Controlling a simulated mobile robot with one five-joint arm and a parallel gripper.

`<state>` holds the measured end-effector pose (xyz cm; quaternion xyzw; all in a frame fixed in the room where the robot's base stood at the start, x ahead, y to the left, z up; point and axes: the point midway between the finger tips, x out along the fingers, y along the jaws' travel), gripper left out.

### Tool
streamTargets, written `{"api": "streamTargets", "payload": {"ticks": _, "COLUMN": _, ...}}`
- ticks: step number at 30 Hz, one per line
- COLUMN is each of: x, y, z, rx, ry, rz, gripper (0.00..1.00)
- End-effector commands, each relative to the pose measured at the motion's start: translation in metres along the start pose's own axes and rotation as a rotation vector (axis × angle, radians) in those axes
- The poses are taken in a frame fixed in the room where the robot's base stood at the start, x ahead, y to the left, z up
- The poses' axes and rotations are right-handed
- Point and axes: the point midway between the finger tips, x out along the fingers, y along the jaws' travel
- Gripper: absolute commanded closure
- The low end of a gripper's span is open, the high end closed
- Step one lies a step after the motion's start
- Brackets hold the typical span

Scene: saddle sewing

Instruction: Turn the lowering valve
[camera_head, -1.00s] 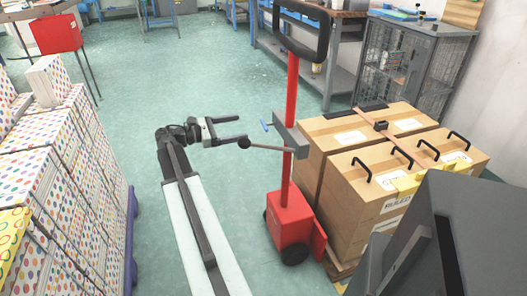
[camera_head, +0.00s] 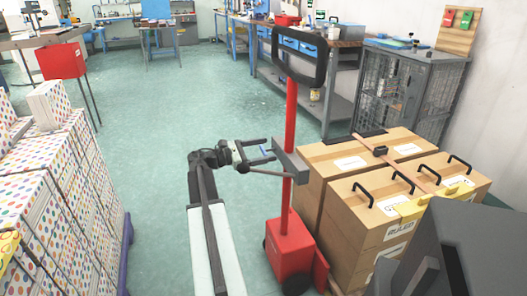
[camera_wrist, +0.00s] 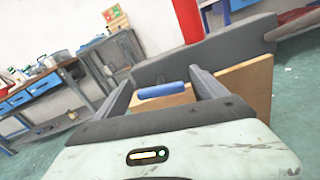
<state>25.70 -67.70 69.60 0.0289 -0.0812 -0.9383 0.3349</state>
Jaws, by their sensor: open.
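The lowering valve shows as a small blue handle (camera_head: 265,149) beside the grey bracket (camera_head: 291,165) on the red pump column (camera_head: 291,105). It also shows as a blue cylinder (camera_wrist: 163,90) in the wrist view. My gripper (camera_head: 268,155) is open, with one finger on each side of the blue handle. In the wrist view the handle lies between the fingers of my gripper (camera_wrist: 161,84), with a gap to at least the left finger. Whether either finger touches it is unclear. The valve's stem is hidden.
Large cardboard boxes (camera_head: 372,200) stand right of the red pump base (camera_head: 290,250). Stacked dotted boxes (camera_head: 60,195) stand left. Green floor (camera_head: 165,110) is open between them. A workbench (camera_head: 325,95) stands behind.

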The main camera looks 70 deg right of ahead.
Motion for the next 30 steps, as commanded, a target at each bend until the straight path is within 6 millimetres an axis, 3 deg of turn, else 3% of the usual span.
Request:
{"api": "streamTargets", "payload": {"ticks": 3, "x": -0.0004, "y": 0.0000, "z": -0.0001, "rx": 0.000, "ry": 0.000, "rz": 0.000, "gripper": 0.21}}
{"api": "streamTargets", "payload": {"ticks": 9, "x": -0.0006, "y": -0.0002, "z": -0.0001, "rx": 0.000, "ry": 0.000, "rz": 0.000, "gripper": 0.77}}
{"api": "streamTargets", "payload": {"ticks": 10, "x": -0.0007, "y": -0.0002, "z": -0.0001, "rx": 0.000, "ry": 0.000, "rz": 0.000, "gripper": 0.81}}
{"api": "streamTargets", "payload": {"ticks": 20, "x": -0.0008, "y": -0.0017, "z": -0.0004, "rx": 0.052, "ry": 0.001, "rz": -0.004, "gripper": 0.80}}
{"api": "streamTargets", "payload": {"ticks": 30, "x": -0.0004, "y": -0.0035, "z": -0.0009, "rx": 0.298, "ry": 0.001, "rz": -0.005, "gripper": 0.80}}
